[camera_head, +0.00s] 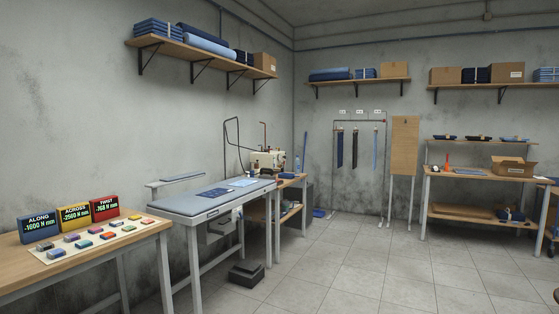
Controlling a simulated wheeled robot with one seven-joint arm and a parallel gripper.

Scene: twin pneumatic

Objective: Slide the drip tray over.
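I cannot make out a drip tray for certain. A dark, low, box-like thing (246,272), perhaps a pedal, stands on the floor by the legs of the grey-topped table. My gripper is not in view.
A wooden table (148,238) at left holds three display boxes and several coloured blocks. The grey-topped table (185,205) stands behind it, with a sewing machine (266,160) beyond. A shelved bench (480,180) stands at right. The tiled floor (380,265) between is clear.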

